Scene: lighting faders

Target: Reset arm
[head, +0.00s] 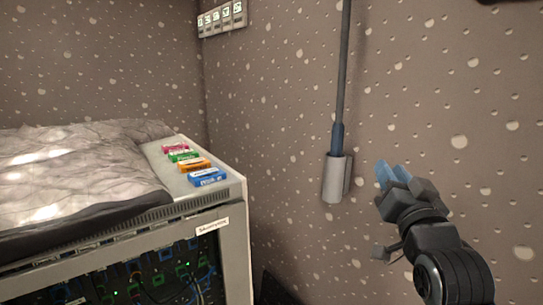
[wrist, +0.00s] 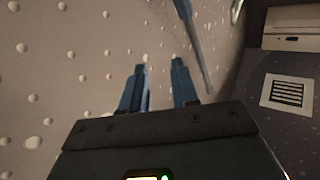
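My gripper (head: 385,172) is at the right of the head view, raised in front of the speckled wall. Its two blue fingers point up and to the left. In the wrist view my gripper (wrist: 160,75) shows its two fingers apart, with nothing between them. It touches no object that I can see.
A grey rod in a holder (head: 337,178) is on the wall left of my gripper. A cabinet (head: 235,240) at the left bears a crumpled grey cover (head: 70,165) and small blue (head: 207,177), orange (head: 194,165), green (head: 184,156) and pink (head: 175,148) boxes.

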